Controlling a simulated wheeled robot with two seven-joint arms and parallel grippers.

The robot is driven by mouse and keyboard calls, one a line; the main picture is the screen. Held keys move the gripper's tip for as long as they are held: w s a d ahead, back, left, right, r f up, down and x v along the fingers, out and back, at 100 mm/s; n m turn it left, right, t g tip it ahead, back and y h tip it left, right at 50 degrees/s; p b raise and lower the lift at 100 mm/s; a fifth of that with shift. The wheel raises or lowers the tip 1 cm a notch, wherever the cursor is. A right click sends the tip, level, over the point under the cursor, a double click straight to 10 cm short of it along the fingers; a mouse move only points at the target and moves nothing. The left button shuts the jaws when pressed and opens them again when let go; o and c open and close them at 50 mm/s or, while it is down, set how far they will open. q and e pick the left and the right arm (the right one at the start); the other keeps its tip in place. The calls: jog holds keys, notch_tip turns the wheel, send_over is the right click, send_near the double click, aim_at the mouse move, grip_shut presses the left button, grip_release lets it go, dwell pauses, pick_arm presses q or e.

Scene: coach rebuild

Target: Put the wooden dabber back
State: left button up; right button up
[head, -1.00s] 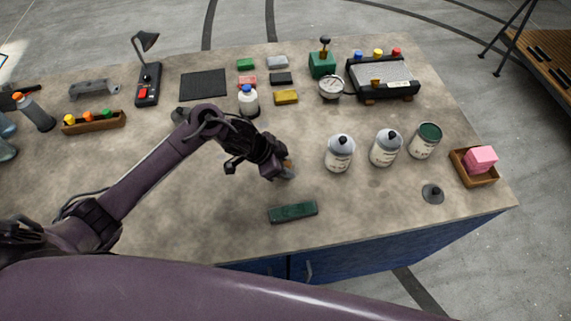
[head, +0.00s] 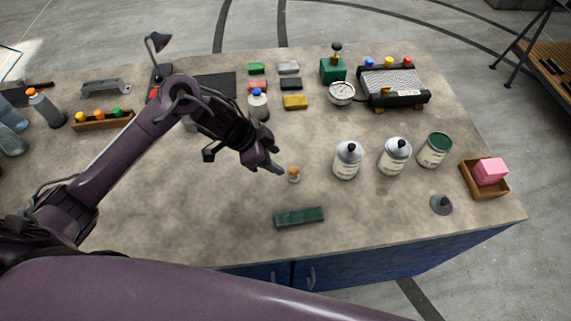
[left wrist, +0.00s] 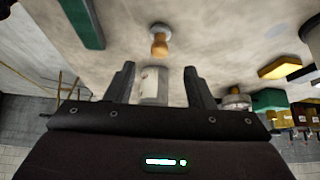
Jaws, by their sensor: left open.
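The wooden dabber (head: 294,173) stands on the bench top, its orange-brown wooden knob on a small grey base. It also shows in the left wrist view (left wrist: 159,42), beyond the fingertips. My left gripper (head: 277,167) is open, up and left of the dabber and apart from it. In the left wrist view its two fingers (left wrist: 158,82) are spread, with nothing held. A white labelled bottle (left wrist: 152,88) shows in the gap, farther off. My right gripper is not in view.
A dark green block (head: 299,216) lies in front of the dabber. A wooden tray with a pink block (head: 489,172) is at the right edge. Bench left of the dabber is clear.

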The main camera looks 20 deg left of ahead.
pick_arm(q)
jog(key=shift+v, duration=1.45)
